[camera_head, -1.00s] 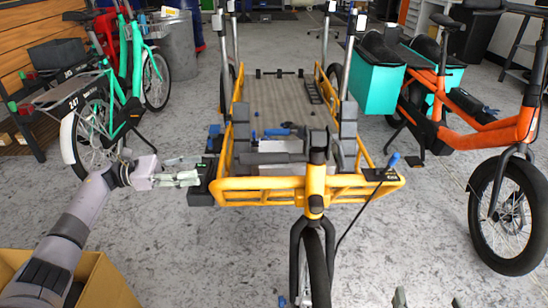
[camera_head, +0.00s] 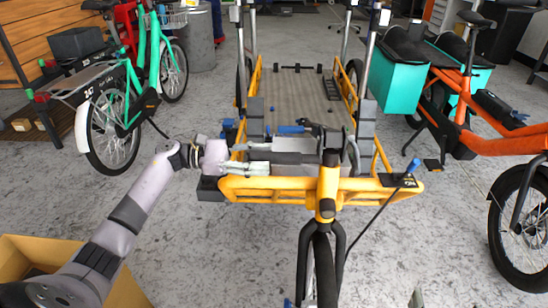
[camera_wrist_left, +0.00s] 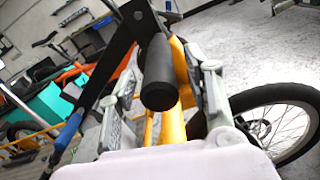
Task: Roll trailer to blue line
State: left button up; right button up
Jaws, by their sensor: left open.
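The trailer is a yellow-framed cargo trailer (camera_head: 300,190) with a flat grey bed and a single front wheel (camera_head: 322,270), in the middle of the head view. A dark handle grip (camera_head: 290,158) lies across its front. My left gripper (camera_head: 262,168) is open at the left end of this grip. In the left wrist view the black grip (camera_wrist_left: 160,78) lies between the two spread fingers; contact cannot be told. A small grey tip of my right gripper (camera_head: 416,298) shows at the bottom edge; its jaws are mostly hidden. No blue line shows.
A teal bike (camera_head: 125,100) stands at the left. An orange cargo bike (camera_head: 460,130) with teal boxes (camera_head: 385,82) stands at the right. A cardboard box (camera_head: 125,290) is at the lower left. Bare concrete floor lies in front and between.

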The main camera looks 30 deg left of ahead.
aim_at(274, 158)
pick_arm(q)
jog(key=shift+x, duration=1.9)
jog(key=shift+c, duration=0.3)
grip_shut()
